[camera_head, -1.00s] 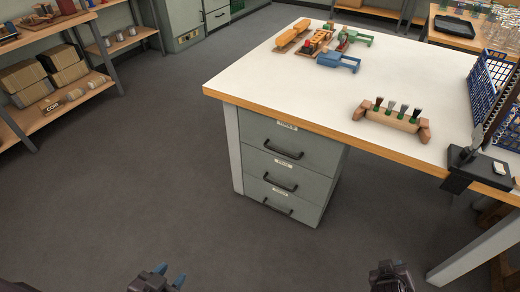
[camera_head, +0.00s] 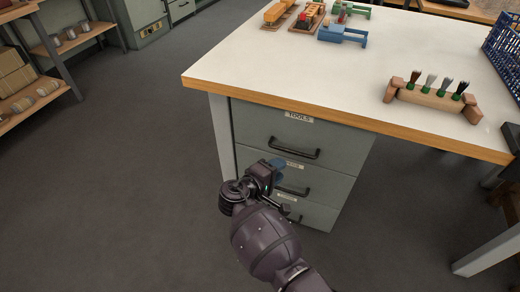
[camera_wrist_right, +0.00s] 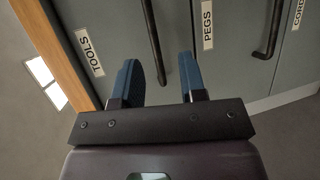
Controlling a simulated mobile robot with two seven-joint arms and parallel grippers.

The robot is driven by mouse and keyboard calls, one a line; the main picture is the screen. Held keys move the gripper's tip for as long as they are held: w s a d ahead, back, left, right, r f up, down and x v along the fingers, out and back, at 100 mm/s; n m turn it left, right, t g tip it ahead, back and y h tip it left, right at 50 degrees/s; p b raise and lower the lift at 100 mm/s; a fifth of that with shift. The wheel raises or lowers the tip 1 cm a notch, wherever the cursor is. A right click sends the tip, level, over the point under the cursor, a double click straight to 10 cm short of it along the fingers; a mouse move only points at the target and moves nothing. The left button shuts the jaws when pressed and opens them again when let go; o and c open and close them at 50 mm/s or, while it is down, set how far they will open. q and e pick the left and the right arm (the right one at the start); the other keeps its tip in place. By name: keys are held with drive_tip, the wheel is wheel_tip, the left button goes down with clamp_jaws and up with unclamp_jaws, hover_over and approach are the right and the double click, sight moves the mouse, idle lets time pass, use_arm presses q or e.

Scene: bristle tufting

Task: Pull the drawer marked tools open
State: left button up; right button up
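The drawer marked TOOLS (camera_head: 252,124) is the top one in the grey cabinet under the workbench, and it is shut. Its dark bar handle (camera_head: 296,153) lies below the label. My right gripper (camera_head: 277,164) is in front of the cabinet, just below and left of this handle. In the right wrist view the TOOLS label (camera_wrist_right: 89,53) is at the left. The gripper's blue fingers (camera_wrist_right: 160,78) are open and empty, with the TOOLS handle (camera_wrist_right: 153,40) showing between them in the picture. I cannot tell how far the handle is from the fingertips. My left gripper is out of view.
The left floor is clear.

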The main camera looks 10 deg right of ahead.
sight(289, 152)
drive_tip(key=shift+w+d+f+b, duration=0.2)
drive_tip(key=shift+w+d+b, duration=0.2)
drive_tip(key=shift+w+d, duration=0.75)
drive_tip(key=shift+w+d+f+b, duration=0.15)
drive_tip(key=shift+w+d+b, duration=0.2)
drive_tip(key=shift+w+d, duration=0.8)
drive_tip(key=shift+w+d+f+b, duration=0.2)
drive_tip(key=shift+w+d+b, duration=0.2)
drive_tip(key=shift+w+d, duration=0.75)
drive_tip(key=shift+w+a, duration=0.3)
drive_tip(key=shift+a, duration=0.05)
drive_tip(key=shift+c, duration=0.4)
clamp_jaws()
